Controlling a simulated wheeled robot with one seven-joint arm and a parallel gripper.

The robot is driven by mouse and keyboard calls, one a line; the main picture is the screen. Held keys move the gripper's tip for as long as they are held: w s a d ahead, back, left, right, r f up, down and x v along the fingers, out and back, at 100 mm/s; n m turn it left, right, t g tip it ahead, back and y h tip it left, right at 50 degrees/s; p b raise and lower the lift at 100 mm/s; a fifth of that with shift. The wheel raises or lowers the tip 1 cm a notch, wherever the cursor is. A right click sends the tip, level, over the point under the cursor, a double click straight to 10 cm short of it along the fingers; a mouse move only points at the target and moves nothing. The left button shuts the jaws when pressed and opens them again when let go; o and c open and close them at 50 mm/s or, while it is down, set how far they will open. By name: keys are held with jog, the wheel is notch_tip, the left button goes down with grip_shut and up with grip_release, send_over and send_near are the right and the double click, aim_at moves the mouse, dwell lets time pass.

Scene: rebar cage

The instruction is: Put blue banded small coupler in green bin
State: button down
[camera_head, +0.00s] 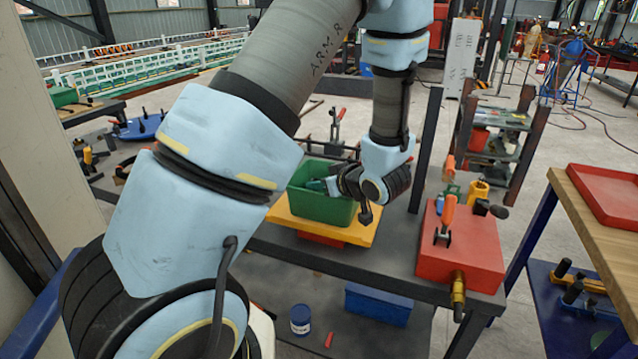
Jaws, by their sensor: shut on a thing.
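The green bin (330,211) stands on a yellow board on the dark table, in the middle of the head view. My gripper (330,186) is at the bin's opening, reaching in from the right over its rim. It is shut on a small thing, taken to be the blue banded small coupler. That coupler is mostly hidden by the fingers and bin wall, and its band cannot be made out. A small teal-blue patch (315,185) shows inside the bin beside the fingertips; I cannot tell whether it is the held coupler or another piece.
A red box (460,246) with clamps and small fittings stands on the table to the right. A blue crate (378,304) and a blue can (300,320) sit below. A wooden bench (590,215) with a red tray (606,193) is at far right.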

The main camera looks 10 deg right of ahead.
jog(key=shift+s+f+b, duration=0.2)
jog(key=shift+f+b, duration=0.2)
jog(key=shift+f, duration=0.3)
jog(key=c, duration=1)
grip_release()
jog(key=shift+a+f, duration=0.1)
jog(key=shift+r+p, duration=0.3)
jog(key=shift+r, duration=0.25)
jog(key=v, duration=0.6)
jog(key=b+v, duration=0.1)
jog(key=v, duration=0.5)
jog(key=shift+w+r, duration=0.15)
jog(key=shift+r, duration=0.1)
